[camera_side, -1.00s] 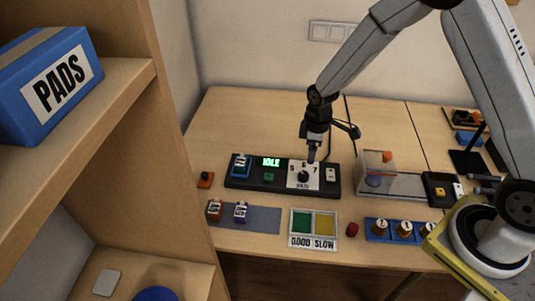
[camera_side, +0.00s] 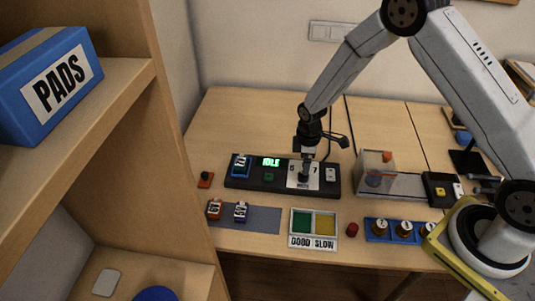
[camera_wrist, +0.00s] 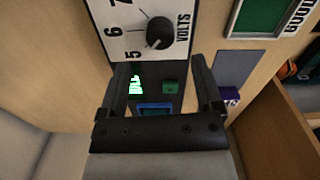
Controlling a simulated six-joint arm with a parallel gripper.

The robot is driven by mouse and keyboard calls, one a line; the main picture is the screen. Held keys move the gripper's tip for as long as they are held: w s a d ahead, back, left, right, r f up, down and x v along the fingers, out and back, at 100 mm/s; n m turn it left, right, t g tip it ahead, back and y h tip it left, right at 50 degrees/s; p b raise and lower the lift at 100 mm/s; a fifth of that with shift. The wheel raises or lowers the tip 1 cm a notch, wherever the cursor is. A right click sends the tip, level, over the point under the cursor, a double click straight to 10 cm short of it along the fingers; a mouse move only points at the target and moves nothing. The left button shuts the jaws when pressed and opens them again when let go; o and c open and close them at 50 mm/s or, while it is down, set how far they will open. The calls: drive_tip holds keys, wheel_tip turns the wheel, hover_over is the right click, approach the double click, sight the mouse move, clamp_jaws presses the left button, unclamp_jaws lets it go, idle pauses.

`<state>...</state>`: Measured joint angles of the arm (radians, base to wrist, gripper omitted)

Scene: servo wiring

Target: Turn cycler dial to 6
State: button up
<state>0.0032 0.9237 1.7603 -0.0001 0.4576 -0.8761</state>
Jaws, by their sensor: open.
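The cycler (camera_side: 257,185) is a long black unit on the table with a lit green IDLE display (camera_side: 271,162). Its black dial (camera_wrist: 158,33) sits on a white plate (camera_wrist: 122,38) marked 5, 6, 7 and VOLTS. Which number the knob points to is too small to read surely. My gripper (camera_side: 305,170) is above the dial plate in the side view and hides most of the knob. In the wrist view my gripper (camera_wrist: 160,64) is open and empty, its two fingers spread, with the knob just beyond the fingertips.
A blue module (camera_side: 240,166) sits at the cycler's left end and a white switch (camera_side: 330,174) right of the dial. In front are a green and yellow tray (camera_side: 314,246) and a mat (camera_side: 264,220) with small batteries.

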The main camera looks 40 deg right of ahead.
drive_tip(key=shift+f, duration=2.75)
clamp_jaws()
drive_tip(key=shift+m, duration=0.4)
drive_tip(key=m, duration=0.9)
